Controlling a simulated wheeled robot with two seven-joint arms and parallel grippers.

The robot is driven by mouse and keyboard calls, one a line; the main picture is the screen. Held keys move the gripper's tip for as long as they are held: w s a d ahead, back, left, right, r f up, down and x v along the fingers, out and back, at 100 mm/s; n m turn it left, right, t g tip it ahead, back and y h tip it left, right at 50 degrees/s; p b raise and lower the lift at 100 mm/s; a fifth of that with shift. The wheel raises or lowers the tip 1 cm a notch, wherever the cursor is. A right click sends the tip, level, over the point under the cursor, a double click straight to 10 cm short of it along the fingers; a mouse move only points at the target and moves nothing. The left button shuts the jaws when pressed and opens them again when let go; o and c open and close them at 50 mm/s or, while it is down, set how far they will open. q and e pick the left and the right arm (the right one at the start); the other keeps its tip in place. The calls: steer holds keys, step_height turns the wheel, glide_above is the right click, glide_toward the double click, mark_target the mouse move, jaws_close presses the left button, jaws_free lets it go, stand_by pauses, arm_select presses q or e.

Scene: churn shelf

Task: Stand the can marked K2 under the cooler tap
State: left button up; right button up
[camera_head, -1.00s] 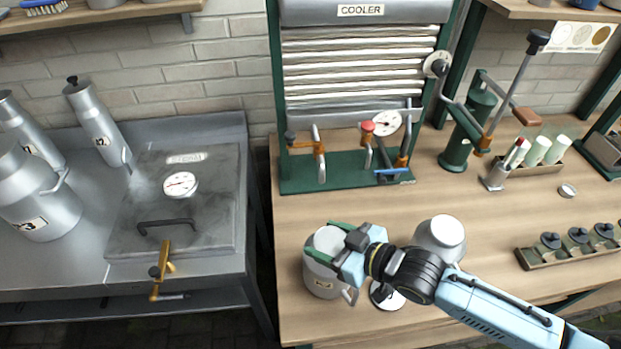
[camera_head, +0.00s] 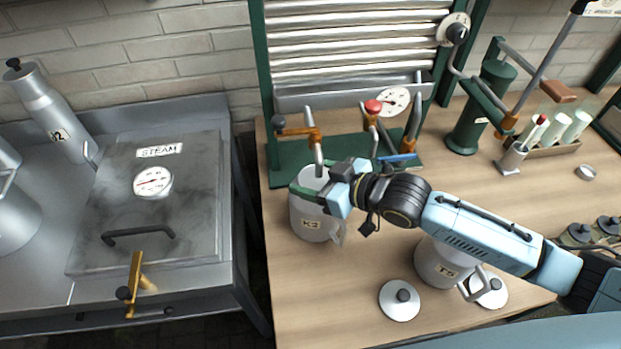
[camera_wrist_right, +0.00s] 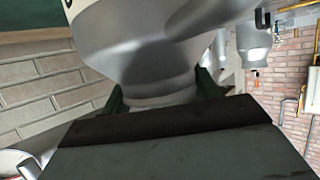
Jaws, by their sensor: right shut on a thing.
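A grey metal can (camera_head: 311,226) has a K label; its digit looks like 3 but is too small to be sure. My right gripper (camera_head: 320,188) is shut on its upper part, with the green fingers on either side of it. The cooler's left tap (camera_head: 317,152), with an orange body, points down at the can's mouth from just behind or above it. I cannot tell whether the can touches the bench. In the right wrist view the can's silver body (camera_wrist_right: 150,55) fills the space beyond the fingers. My left gripper is not in view.
A second can marked T5 (camera_head: 438,262) stands on the bench under my right forearm. Two round lids (camera_head: 400,300) lie near the front edge. The green cooler base (camera_head: 290,172) is behind the held can. A steam chest (camera_head: 150,205) and churns stand left, across a gap.

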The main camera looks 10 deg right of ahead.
steer(key=shift+s+r, duration=0.1)
steer(key=shift+s, duration=0.3)
steer(key=shift+s+r, duration=0.15)
steer(key=shift+s, duration=0.1)
steer(key=shift+w, duration=0.1)
steer(key=shift+w+f, duration=0.15)
steer(key=shift+f, duration=0.1)
steer(key=o, duration=1.3)
steer(key=shift+o, duration=1.2)
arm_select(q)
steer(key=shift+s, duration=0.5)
